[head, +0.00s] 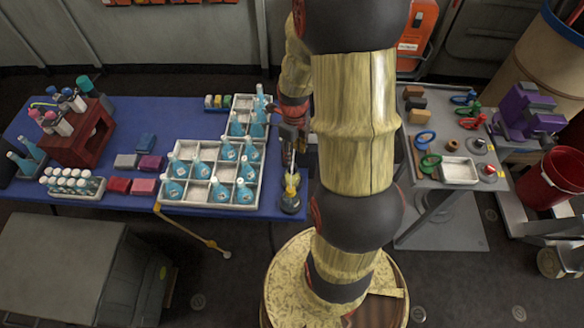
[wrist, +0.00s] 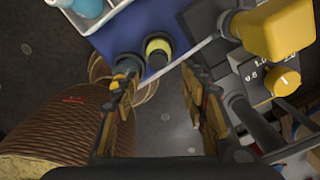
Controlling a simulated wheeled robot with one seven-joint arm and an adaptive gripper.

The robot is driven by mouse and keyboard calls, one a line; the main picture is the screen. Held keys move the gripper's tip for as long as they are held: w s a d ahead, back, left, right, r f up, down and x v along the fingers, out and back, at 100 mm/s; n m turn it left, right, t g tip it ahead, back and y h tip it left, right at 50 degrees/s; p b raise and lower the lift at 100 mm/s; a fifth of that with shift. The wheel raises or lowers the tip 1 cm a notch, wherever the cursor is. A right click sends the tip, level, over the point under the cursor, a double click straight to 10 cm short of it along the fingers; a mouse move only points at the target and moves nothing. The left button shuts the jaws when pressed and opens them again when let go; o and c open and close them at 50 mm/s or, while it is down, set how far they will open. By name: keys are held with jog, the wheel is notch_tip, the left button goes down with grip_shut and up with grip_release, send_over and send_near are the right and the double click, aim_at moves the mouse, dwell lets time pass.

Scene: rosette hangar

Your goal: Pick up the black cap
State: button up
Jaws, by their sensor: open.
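I cannot tell for sure which thing is the black cap. In the wrist view, a dark round piece with a yellow ring (wrist: 158,46) stands at the edge of the blue table, with a plain dark round piece (wrist: 128,64) beside it. In the head view, a dark round piece (head: 290,204) sits at the table's right front corner, below a yellow part. My gripper (wrist: 166,95) is open and empty, its fingers apart over the floor. In the head view my arm hides part of this area.
A white divided crate (head: 210,207) of blue bottles stands on the blue table (head: 120,110), left of my gripper. A yellow device with a dial (wrist: 280,35) is close to my right finger. A grey table (head: 440,184) with tools stands right of my arm.

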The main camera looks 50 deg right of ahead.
aim_at(292, 166)
notch_tip(292, 166, down, 7)
jog(key=shift+w+a+f+b, duration=0.1)
jog(key=shift+w+a+b, duration=0.05)
jog(key=shift+b, duration=0.95)
jog(key=shift+c, duration=0.6)
jog(key=c, duration=0.7)
jog(key=shift+c, duration=0.3)
